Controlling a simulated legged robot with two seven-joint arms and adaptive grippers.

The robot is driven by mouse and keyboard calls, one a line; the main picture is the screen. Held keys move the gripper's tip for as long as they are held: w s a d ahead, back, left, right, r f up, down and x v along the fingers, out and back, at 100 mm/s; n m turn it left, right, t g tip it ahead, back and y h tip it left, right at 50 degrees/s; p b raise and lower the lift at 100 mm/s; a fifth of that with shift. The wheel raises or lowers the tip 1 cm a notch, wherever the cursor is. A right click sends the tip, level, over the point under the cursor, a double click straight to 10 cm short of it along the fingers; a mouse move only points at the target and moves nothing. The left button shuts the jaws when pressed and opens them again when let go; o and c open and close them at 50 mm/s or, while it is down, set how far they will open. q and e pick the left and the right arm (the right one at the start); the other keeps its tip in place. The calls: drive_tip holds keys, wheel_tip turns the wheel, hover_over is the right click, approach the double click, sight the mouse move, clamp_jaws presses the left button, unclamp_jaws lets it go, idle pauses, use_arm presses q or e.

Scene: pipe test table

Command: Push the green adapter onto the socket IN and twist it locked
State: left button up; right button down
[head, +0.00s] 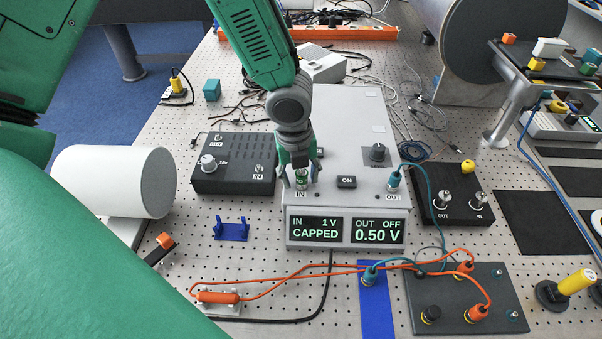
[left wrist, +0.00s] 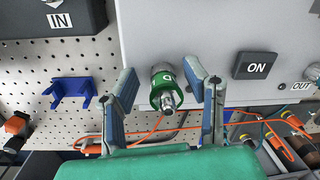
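The green adapter (head: 301,179) sits at the socket IN on the front left of the light grey instrument box (head: 350,120). My right gripper is not in view.
An empty blue holder (head: 231,230) stands on the perforated table, left of the box. The ON button (head: 347,182) and OUT connector (head: 394,180) with a teal cable are to the right. Orange cables (head: 340,268) cross in front.

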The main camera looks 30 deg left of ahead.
use_arm(q)
drive_tip(key=shift+w+a, duration=0.1)
drive_tip(key=shift+a, duration=0.05)
wheel_tip(320, 180, up, 12)
drive_tip(key=shift+s+a, duration=0.25)
drive_tip(key=shift+s, duration=0.2)
drive_tip(key=shift+f, duration=0.1)
